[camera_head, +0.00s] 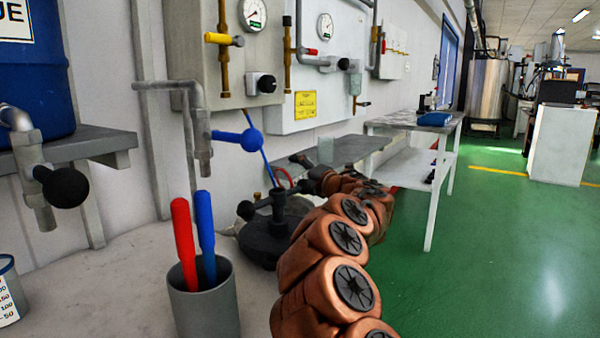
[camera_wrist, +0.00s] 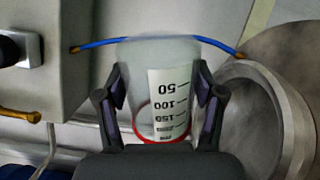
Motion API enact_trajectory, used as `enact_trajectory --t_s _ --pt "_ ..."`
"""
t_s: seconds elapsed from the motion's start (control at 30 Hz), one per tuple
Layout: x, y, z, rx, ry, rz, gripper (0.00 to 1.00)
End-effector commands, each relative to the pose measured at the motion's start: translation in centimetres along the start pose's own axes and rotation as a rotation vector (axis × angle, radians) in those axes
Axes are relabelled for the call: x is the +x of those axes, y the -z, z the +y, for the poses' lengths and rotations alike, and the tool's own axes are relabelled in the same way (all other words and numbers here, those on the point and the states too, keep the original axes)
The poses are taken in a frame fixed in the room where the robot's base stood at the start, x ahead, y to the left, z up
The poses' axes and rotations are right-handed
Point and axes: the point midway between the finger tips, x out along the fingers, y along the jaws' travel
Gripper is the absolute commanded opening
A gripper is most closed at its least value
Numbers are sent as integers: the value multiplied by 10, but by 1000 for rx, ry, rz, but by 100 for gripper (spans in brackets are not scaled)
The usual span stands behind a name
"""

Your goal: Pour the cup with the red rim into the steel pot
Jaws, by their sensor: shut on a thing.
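In the wrist view the translucent cup (camera_wrist: 133,72) with the red rim (camera_wrist: 160,139) is between the two dark fingers of my gripper (camera_wrist: 159,100), which are shut on its sides. Its scale shows 50, 100 and 150, with the red rim at the picture's bottom, nearest my palm. The wrist view looks rolled, so I cannot tell the cup's exact tilt. Round steel metalwork, seemingly the steel pot (camera_wrist: 282,95), is just right of the cup, apart from it in the picture. In the head view my gripper (camera_head: 304,165) is small and partly hidden behind my copper-coloured arm.
A grey holder (camera_head: 205,312) with red and blue handles stands in front. A black lid-like part with a knob (camera_head: 278,205) is beside my arm. A tap with a blue handle (camera_head: 237,137) and a blue hose (camera_head: 266,163) are close. Green floor (camera_head: 480,260) is clear at right.

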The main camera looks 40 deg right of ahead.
Motion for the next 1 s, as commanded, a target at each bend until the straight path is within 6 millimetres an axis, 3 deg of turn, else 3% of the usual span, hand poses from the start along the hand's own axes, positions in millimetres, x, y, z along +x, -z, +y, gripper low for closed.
enact_trajectory --t_s 0.47,1.0 --pt "0 0 1 0 0 0 26" --pt "0 -6 20 0 0 0 26"
